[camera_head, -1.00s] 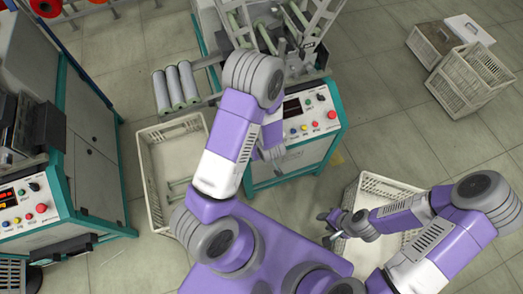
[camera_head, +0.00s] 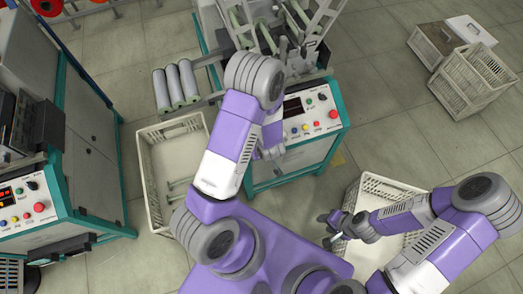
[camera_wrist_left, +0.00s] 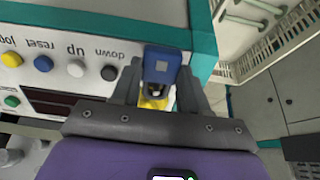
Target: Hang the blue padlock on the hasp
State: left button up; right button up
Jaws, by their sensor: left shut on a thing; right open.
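The blue padlock (camera_wrist_left: 162,66) shows in the left wrist view between the fingers of my left gripper (camera_wrist_left: 158,88), which is shut on it. It is in front of the machine's teal-edged control panel. A small yellow part (camera_wrist_left: 152,103) shows just below the padlock between the fingers; I cannot tell whether it belongs to the hasp. In the head view my left gripper (camera_head: 270,150) is beside the machine's front, partly covered by my arm, and I cannot make out the padlock there. I cannot identify the hasp. My right gripper (camera_head: 335,229) is open over a white crate's left edge.
The control panel (camera_head: 322,119) has several coloured buttons and a dark display. A white crate (camera_head: 150,190) stands left of my arm, another (camera_head: 378,184) under my right arm. Several grey-white rolls (camera_head: 175,87) lie behind. More crates (camera_head: 470,80) stand at the far right.

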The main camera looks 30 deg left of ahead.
pick_arm(q)
jog(key=shift+s+d+f, duration=0.25)
jog(key=shift+s+d, duration=0.05)
jog(key=shift+d, duration=0.05)
dwell(1.0)
jog(key=o, duration=1.4)
jog(key=shift+c, duration=0.2)
jog(key=shift+r, duration=0.1)
jog(key=p+v, duration=0.3)
jog(key=v, duration=0.4)
jog(key=shift+r, duration=0.15)
